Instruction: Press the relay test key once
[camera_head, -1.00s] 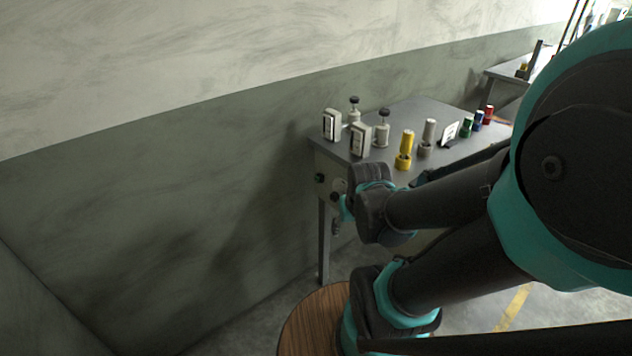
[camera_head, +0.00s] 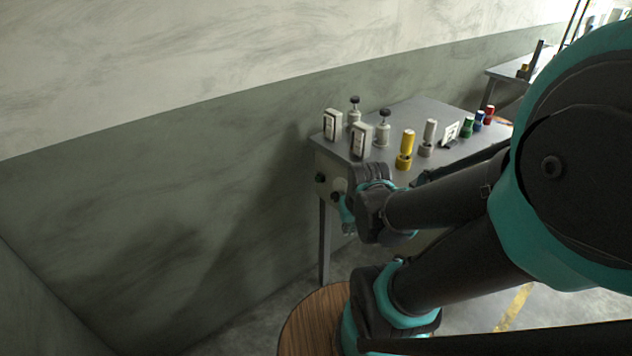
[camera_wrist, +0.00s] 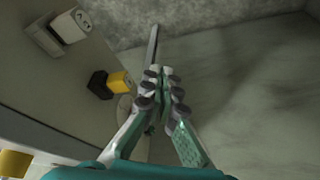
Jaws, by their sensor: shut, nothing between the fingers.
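I cannot tell which is the relay test key, as no label is readable. My gripper (camera_head: 348,228) is low in front of this face, just below and right of the right control, partly hidden by my wrist. In the wrist view my gripper (camera_wrist: 160,74) shows its fingertips together and empty. Beside them is a black piece with a yellow block (camera_wrist: 120,82); a pale round part is partly hidden behind the left finger.
On the tabletop stand two pale boxes (camera_head: 361,140), two dark-capped posts (camera_head: 382,128), a yellow cylinder (camera_head: 406,148), a grey cylinder (camera_head: 428,137) and small coloured cylinders (camera_head: 467,127). A wall (camera_head: 150,200) runs along the left. A round wooden top (camera_head: 305,318) is below.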

